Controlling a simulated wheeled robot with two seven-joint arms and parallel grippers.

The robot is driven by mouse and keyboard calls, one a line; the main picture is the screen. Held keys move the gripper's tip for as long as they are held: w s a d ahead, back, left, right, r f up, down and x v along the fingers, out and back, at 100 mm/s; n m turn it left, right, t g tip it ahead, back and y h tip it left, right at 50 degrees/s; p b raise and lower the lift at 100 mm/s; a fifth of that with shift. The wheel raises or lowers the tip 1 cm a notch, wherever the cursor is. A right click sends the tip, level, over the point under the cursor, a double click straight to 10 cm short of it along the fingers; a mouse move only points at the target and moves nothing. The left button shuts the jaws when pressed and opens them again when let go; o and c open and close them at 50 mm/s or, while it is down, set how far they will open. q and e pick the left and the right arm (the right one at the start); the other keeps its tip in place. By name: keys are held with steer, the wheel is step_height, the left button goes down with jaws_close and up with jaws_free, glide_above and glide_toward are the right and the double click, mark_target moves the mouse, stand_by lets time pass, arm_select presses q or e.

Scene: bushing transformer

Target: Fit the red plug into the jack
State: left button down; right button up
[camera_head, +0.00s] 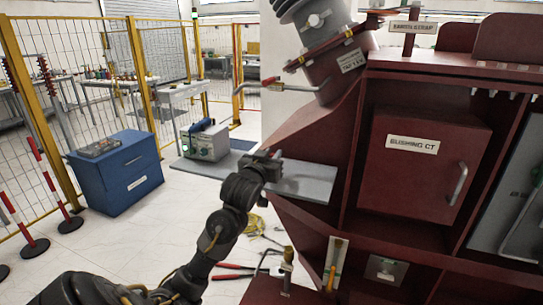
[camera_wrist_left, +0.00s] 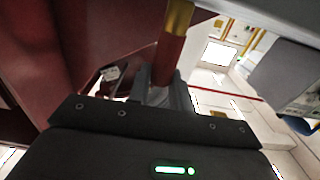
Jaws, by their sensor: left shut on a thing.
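My left gripper (camera_head: 266,157) is at the grey shelf on the left side of the dark red transformer cabinet. In the left wrist view its fingers (camera_wrist_left: 160,92) are shut on the red plug (camera_wrist_left: 171,55), a red cylinder with a gold-coloured band towards the top of the picture. The plug is not clearly visible in the head view. A grey test instrument (camera_head: 205,143) with a green light and a blue-topped item stands to the left of the gripper, apart from it. I cannot make out the jack. My right gripper is not in view.
The grey shelf (camera_head: 308,184) juts from the cabinet (camera_head: 422,165) close to the gripper. A red-handled rod (camera_head: 290,87) sticks out above. A blue box (camera_head: 115,172) stands left by the yellow fence. Pliers (camera_head: 236,267) and yellow cable (camera_head: 256,225) lie below.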

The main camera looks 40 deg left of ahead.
arm_select(q)
steer(key=c, duration=1.3)
jaws_free()
steer(key=shift+f, duration=0.1)
steer(key=shift+s, duration=0.2)
steer(key=b+v, duration=0.2)
steer(key=v, duration=0.2)
steer(key=shift+s+d+f, duration=0.1)
steer(key=shift+s+d, duration=0.05)
steer(key=shift+s, duration=0.15)
steer(key=p+v, duration=0.2)
steer(key=p, duration=0.2)
steer(key=p+v, duration=0.2)
steer(key=p, duration=0.2)
steer(key=p+v, duration=0.3)
steer(key=p, duration=0.1)
steer(key=shift+r, duration=0.3)
steer(key=shift+f, duration=0.1)
